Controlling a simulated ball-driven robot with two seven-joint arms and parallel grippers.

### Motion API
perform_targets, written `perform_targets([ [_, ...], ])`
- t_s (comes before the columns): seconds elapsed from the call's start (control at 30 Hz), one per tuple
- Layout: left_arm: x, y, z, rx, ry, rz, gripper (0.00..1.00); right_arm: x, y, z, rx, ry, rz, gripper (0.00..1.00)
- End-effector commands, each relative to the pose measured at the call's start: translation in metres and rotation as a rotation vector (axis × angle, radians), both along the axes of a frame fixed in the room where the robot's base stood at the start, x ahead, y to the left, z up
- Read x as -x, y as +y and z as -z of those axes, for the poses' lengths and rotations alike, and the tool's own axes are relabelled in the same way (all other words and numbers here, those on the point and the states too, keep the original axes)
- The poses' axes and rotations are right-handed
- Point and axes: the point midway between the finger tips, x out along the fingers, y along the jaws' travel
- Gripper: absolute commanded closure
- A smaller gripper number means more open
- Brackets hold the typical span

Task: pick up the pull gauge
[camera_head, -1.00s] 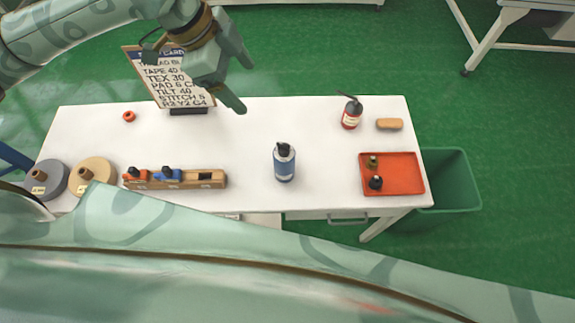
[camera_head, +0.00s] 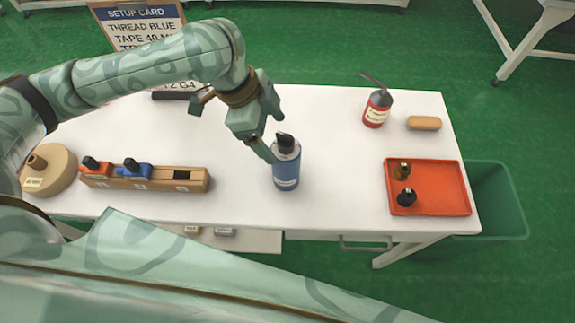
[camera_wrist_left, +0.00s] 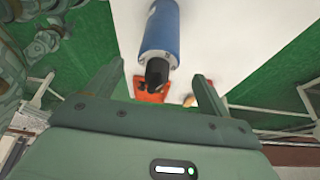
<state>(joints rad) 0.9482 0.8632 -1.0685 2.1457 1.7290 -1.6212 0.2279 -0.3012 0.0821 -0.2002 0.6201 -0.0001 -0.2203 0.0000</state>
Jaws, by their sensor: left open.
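The pull gauge appears to be the blue cylinder (camera_head: 286,172) with a silver collar and black top, upright near the middle of the white table. Its label is too small to read. My left gripper (camera_head: 272,138) is open and empty just above and to the left of its black top. In the left wrist view the cylinder (camera_wrist_left: 160,30) shows with its black tip pointing toward my gripper (camera_wrist_left: 160,75), between the lines of the two spread fingers. I cannot tell if a finger touches it. My right gripper is not in view.
A wooden rack (camera_head: 195,180) with red and blue pieces stands left of the cylinder. A red tray (camera_head: 445,190) with two small dark items, a red extinguisher-like bottle (camera_head: 376,108) and a tan block (camera_head: 424,123) are at right. A setup card (camera_head: 140,14) stands behind.

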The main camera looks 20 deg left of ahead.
Motion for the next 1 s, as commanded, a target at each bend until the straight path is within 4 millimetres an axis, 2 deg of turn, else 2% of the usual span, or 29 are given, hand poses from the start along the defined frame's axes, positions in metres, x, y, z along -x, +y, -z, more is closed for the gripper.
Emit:
perform_targets([
  [0.03,0.000,-0.002,0.008,0.001,0.003,0.000,0.19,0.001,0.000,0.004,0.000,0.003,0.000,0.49],
  [0.27,-0.001,-0.010,0.022,0.000,0.001,0.003,0.19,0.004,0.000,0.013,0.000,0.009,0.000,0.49],
  [0.5,-0.004,-0.026,0.058,0.001,0.004,0.004,0.19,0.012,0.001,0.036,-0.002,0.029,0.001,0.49],
  [0.73,-0.005,-0.028,0.057,-0.002,-0.003,0.002,0.19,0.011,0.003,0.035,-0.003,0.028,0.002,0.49],
  [0.77,-0.005,-0.028,0.057,-0.002,-0.003,0.002,0.22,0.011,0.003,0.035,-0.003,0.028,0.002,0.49],
  [1.0,-0.005,-0.027,0.057,-0.002,-0.003,0.002,0.89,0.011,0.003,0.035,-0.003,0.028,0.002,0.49],
])
